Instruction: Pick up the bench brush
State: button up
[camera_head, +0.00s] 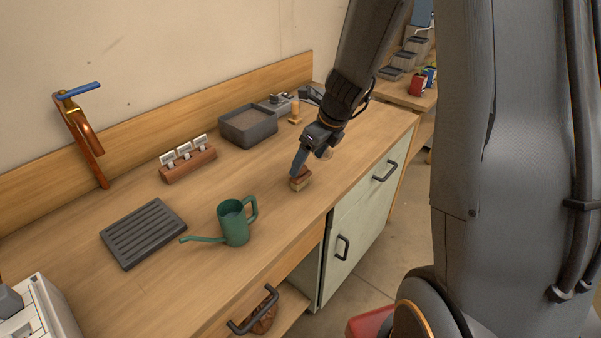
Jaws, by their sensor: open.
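The bench brush (301,182) appears to be the small piece with a reddish-brown top and pale bristle-like underside on the wooden bench, near its front edge. My gripper (307,164) is just above it, pointing down, open. One bluish finger stands close over the brush's left side; I cannot tell whether it touches. The gripper hides part of the brush. A tan bit (326,154) shows behind the gripper; I cannot tell whether it belongs to the brush.
A green watering can (235,224) and a dark slatted mat (143,233) are left of the brush. A grey tray (248,138), a yellowish peg (294,113) and a brown rack (189,167) stand farther back. A copper tap (86,137) is by the wall.

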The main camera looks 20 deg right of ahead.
aim_at(303, 168)
jog(key=x, duration=0.6)
jog(key=shift+a, duration=0.3)
jog(key=c, duration=1.2)
jog(key=shift+s+r+p, duration=0.1)
jog(key=shift+r+p, duration=0.7)
jog(key=shift+r, duration=4.2)
